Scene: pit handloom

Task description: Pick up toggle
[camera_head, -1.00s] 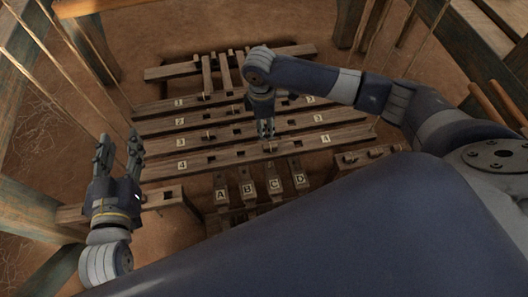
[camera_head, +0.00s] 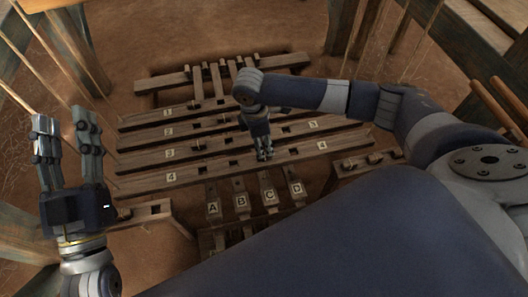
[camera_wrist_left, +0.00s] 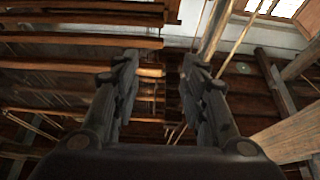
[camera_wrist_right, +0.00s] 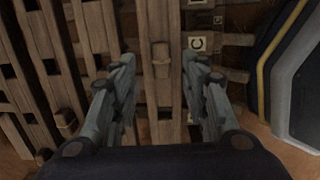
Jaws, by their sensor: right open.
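In the right wrist view a small wooden toggle (camera_wrist_right: 160,56) lies on a long slotted wooden beam (camera_wrist_right: 160,100). It shows in the gap between the fingers of my right gripper (camera_wrist_right: 160,78), which is open and apart from it. In the head view my right gripper (camera_head: 264,154) points down over the beam numbered 4 (camera_head: 215,168) and hides the toggle there. My left gripper (camera_head: 68,122) is open and empty, raised at the far left; its two spread fingers also show in the left wrist view (camera_wrist_left: 157,65).
More numbered beams (camera_head: 150,138) lie parallel behind. Short pedals lettered A to D (camera_head: 241,200) stand in front. Low side rails sit at left (camera_head: 153,210) and right (camera_head: 350,164). Cords (camera_head: 410,50) and frame posts (camera_head: 340,25) rise around. Open earth floor shows at the back.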

